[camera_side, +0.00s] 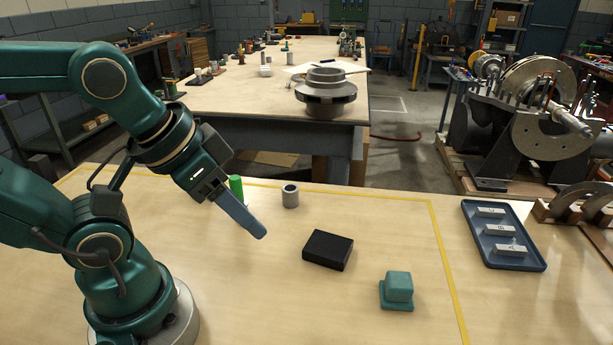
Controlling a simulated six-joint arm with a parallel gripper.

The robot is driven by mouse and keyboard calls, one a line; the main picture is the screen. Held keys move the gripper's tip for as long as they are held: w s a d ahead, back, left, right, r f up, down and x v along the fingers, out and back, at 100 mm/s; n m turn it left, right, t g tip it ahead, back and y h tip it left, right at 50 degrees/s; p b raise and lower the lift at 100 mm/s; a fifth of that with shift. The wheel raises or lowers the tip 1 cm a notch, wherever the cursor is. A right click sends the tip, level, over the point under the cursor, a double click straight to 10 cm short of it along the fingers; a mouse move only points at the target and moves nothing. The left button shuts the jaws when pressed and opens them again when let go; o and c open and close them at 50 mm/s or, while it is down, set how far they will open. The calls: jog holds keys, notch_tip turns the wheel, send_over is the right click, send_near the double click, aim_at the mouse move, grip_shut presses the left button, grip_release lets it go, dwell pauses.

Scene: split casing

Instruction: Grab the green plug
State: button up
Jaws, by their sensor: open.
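The green plug (236,187) is a bright green upright cylinder on the wooden table, left of the grey ring. Its lower part is hidden behind my gripper (260,234). My gripper points down and to the right, in front of the plug in this view. Its jaws are open, and I see nothing held in them. I cannot tell how far the gripper is from the plug in depth.
A grey hollow cylinder (290,196) stands just right of the plug. A black block (328,250) and a teal stepped block (397,289) lie further right. A blue tray (473,225) holds labelled pieces at the right. Yellow tape (447,262) marks the work area. The table front is clear.

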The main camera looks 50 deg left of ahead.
jog(key=shift+o, duration=1.4)
jog(key=shift+r, duration=0.1)
